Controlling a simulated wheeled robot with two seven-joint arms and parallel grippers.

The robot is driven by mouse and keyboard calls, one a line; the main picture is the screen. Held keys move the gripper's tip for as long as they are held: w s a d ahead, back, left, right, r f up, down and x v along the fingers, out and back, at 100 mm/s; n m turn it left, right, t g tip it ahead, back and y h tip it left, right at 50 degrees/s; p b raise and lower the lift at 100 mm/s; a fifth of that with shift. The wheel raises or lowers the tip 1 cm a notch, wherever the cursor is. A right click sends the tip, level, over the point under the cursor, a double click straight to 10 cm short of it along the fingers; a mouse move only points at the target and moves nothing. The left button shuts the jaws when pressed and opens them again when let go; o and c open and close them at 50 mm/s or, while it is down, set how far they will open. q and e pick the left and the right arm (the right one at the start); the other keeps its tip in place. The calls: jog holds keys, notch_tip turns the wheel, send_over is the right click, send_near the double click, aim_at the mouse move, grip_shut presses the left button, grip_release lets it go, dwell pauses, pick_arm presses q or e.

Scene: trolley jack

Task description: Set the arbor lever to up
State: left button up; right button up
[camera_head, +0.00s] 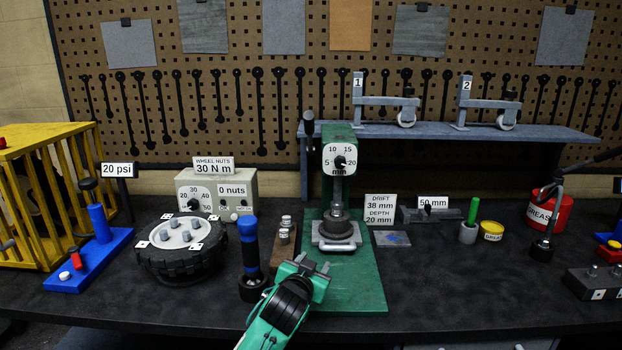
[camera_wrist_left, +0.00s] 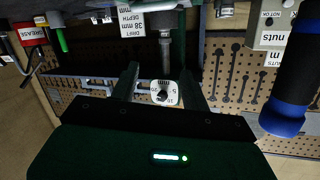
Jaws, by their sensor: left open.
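The green arbor press (camera_head: 355,285) stands at the middle of the bench, with a white dial (camera_head: 340,159) on its head and a ram above a round dark part. A short dark-knobbed handle (camera_head: 309,124), which looks like the arbor lever, stands roughly upright left of the head. Its joint to the press is unclear. My left gripper (camera_head: 314,266) is open and empty, low in front of the press and apart from the handle. In the left wrist view, which is upside down, the dial (camera_wrist_left: 163,93) shows between the open fingers (camera_wrist_left: 160,85). My right gripper is not in view.
A blue-handled tool (camera_head: 249,245) stands close left of my gripper, beside a wooden block with sockets (camera_head: 284,245). A wheel (camera_head: 180,245) lies further left. A raised grey shelf (camera_head: 450,130) runs behind.

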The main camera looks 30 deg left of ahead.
pick_arm(q)
jog(key=w+a+r+n+t+y, duration=0.1)
jog(key=w+a+r+t, duration=0.15)
jog(key=r, duration=0.55)
jog(key=w+a+r+t+y, duration=0.1)
jog(key=w+a+r, duration=0.2)
jog(key=r, duration=0.5)
jog(key=t+y, duration=0.2)
send_near(308, 127)
jog(key=shift+n, duration=0.3)
jog(key=p+x, duration=0.3)
jog(key=x, duration=0.8)
jog(key=shift+w+a+r+p, duration=0.1)
jog(key=shift+w+r+p, duration=0.1)
jog(key=shift+p, duration=0.2)
jog(key=shift+x, duration=1)
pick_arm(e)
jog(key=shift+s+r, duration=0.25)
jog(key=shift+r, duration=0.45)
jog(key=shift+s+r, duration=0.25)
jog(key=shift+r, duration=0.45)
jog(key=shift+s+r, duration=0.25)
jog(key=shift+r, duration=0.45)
pick_arm(q)
jog(key=shift+f, duration=0.15)
grip_shut()
jog(key=shift+p, duration=0.3)
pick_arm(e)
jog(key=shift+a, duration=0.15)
